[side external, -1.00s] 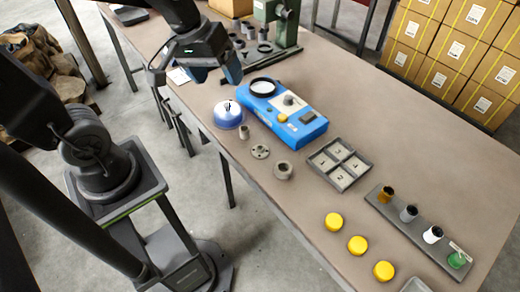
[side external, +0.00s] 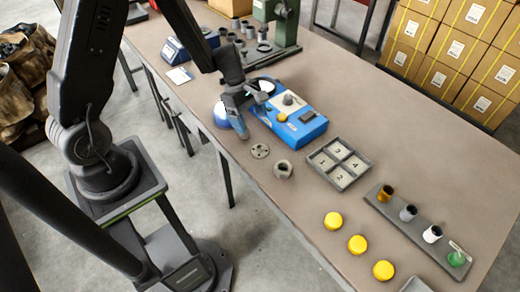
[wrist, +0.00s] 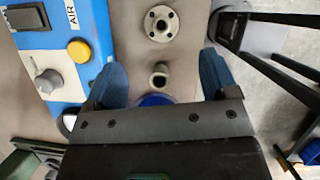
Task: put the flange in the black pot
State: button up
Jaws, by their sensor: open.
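The flange (side external: 260,151), a flat grey disc with small holes around a central hole, lies on the table in front of the blue machine. It also shows at the top of the wrist view (wrist: 162,23). My gripper (side external: 239,130) is open, low over the table behind the flange. In the wrist view its blue fingers (wrist: 160,68) stand on either side of a small hollow grey cylinder (wrist: 160,80), apart from it. The flange lies beyond the fingertips.
The blue machine (side external: 303,130) with knob and yellow button is close beside my gripper. A blue-and-white dome (side external: 222,112) is partly hidden. A hex nut (side external: 283,169), a four-part tray (side external: 325,171), yellow discs (side external: 333,221) and a rack of small pots (side external: 380,205) stand rightward.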

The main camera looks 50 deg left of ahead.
aim_at(260, 147)
jog(key=shift+x, duration=4.7)
jog(key=shift+a, duration=0.15)
jog(key=shift+c, duration=0.2)
jog(key=c, duration=1)
jog(key=shift+r, duration=0.1)
